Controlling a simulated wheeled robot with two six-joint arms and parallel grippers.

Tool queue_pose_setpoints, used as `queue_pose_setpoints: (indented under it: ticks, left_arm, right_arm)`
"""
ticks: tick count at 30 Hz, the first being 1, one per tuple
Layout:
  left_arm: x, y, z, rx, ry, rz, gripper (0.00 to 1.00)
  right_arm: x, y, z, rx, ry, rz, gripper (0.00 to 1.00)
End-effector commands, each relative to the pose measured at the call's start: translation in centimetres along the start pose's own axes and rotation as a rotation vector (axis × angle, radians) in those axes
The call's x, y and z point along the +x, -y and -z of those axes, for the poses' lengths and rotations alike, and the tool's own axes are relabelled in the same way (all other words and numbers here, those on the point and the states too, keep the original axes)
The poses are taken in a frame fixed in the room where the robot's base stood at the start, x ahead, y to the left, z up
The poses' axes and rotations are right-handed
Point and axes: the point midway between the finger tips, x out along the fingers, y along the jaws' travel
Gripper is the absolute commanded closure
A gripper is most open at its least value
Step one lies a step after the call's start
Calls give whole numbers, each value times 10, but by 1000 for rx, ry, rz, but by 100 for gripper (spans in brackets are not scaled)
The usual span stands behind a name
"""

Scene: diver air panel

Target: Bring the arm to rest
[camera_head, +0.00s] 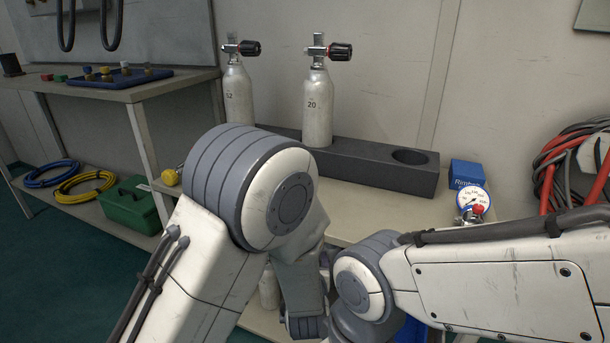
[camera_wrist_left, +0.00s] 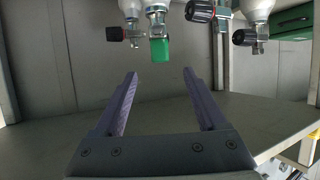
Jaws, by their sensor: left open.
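My left arm comes in from the lower left in the head view and bends down in front of the bench; its gripper is hidden there. In the left wrist view my left gripper (camera_wrist_left: 160,73) is open, its two fingers apart with nothing between them. That view appears upside down. Past the fingertips are several valve-topped bottles, one with a green part (camera_wrist_left: 159,49) on its valve. My right arm comes in from the right, and its gripper is not seen.
Two white cylinders (camera_head: 318,105) stand in a dark rack (camera_head: 375,165) with one empty hole. A blue box (camera_head: 467,173) and a gauge (camera_head: 472,201) are right of it. A blue tray (camera_head: 117,77), hose coils (camera_head: 85,187) and a green case (camera_head: 129,206) are at left.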

Motion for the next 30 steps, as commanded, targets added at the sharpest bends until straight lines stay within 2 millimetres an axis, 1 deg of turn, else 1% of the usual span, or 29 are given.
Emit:
queue_pose_setpoints:
  ticks: [4, 7, 9, 12, 15, 21, 30]
  left_arm:
    - [0, 23, 2, -37, 114, -19, 26]
    - [-10, 49, -1, -61, 260, -46, 26]
    - [-24, 71, -6, -67, 371, -60, 26]
    - [-46, 97, -15, -63, 501, -66, 26]
    - [-67, 118, -23, -53, 599, -62, 26]
    - [-106, 153, -36, -38, 749, -36, 26]
    - [-155, 192, -50, -20, 911, 16, 26]
  right_arm:
    - [0, 0, 0, 0, 0, 0, 27]
    - [0, 0, 0, 0, 0, 0, 27]
    - [0, 0, 0, 0, 0, 0, 27]
    - [0, 0, 0, 0, 0, 0, 27]
    - [0, 0, 0, 0, 0, 0, 27]
    - [0, 0, 0, 0, 0, 0, 27]
    - [0, 0, 0, 0, 0, 0, 27]
